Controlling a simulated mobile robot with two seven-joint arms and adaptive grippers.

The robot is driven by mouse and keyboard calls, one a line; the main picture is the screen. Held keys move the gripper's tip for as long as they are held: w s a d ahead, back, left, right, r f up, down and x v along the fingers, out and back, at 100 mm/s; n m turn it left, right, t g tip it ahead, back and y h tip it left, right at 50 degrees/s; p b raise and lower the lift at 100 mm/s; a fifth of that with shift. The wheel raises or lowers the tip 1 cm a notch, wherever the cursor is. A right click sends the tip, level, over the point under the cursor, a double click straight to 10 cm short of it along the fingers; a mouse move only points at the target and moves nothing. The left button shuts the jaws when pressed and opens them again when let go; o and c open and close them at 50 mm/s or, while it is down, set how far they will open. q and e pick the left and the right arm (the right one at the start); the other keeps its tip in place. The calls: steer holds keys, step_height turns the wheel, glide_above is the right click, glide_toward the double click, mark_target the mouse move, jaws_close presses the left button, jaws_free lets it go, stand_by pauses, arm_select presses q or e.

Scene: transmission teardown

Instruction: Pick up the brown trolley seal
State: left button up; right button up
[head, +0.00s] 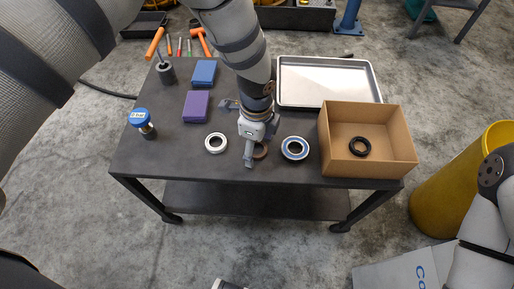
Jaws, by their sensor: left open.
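The brown trolley seal (262,151) lies flat on the dark trolley top (190,165), near its front edge. It is a small brown ring and is partly hidden behind my left gripper. My left gripper (257,146) points down right over the seal, with its fingers open. One finger is on the left side of the seal, the other towards its right. I cannot tell whether the fingers touch the seal. My right gripper is not in view; only part of my right arm shows at the right edge.
A silver ring (216,143) lies left of the gripper and a blue-rimmed bearing (295,148) close on its right. A cardboard box (398,158) holds a black ring (360,146). A metal tray (325,82) lies behind. Purple (196,106) and blue (204,73) blocks stand left.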

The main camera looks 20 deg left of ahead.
arm_select(q)
steer(key=shift+r, duration=0.1)
steer(key=c, duration=1.1)
